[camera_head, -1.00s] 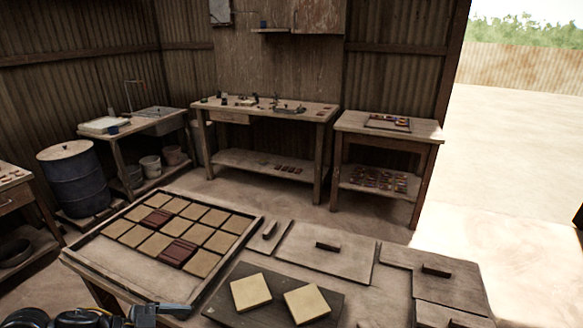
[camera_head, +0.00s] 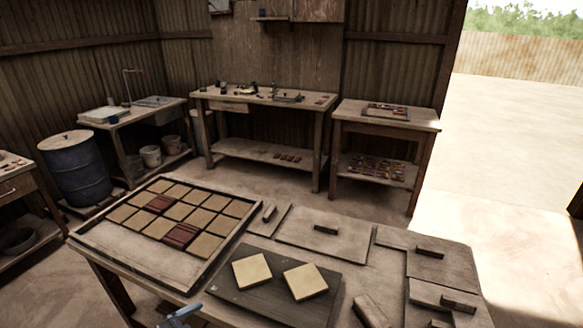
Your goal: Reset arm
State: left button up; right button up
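Only a blue-grey tip of my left gripper (camera_head: 180,316) shows at the bottom edge, in front of the near side of the table. Its fingers are mostly cut off, so I cannot tell whether it is open or shut. My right gripper is out of view. A wooden tray (camera_head: 125,248) on the table holds rows of tan tiles (camera_head: 182,211) and two dark red patterned tiles (camera_head: 181,236). Its near strip is bare. Two pale yellow tiles (camera_head: 252,271) (camera_head: 305,281) lie apart on a dark board (camera_head: 262,304) to the right of the tray.
Flat wooden panels with handles (camera_head: 325,229) (camera_head: 430,252) cover the table's right side. A wooden block (camera_head: 372,311) lies at the near edge. A blue barrel (camera_head: 76,172), a sink bench (camera_head: 140,124) and two work tables (camera_head: 262,104) (camera_head: 385,124) stand along the walls.

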pick_arm(q)
jog(key=s+a+f+n+g+y, duration=0.3)
jog(key=s+f+n+g+y, duration=0.15)
jog(key=s, duration=0.55)
jog(key=s+a+f+n+g+y, duration=0.3)
jog(key=s+f, duration=0.3)
jog(key=s, duration=0.3)
notch_tip(320, 180, down, 24)
jog(key=s, duration=0.1)
jog(key=s+a+f+g, duration=0.2)
jog(key=s+f, duration=1.5)
jog(key=shift+a+m, duration=0.35)
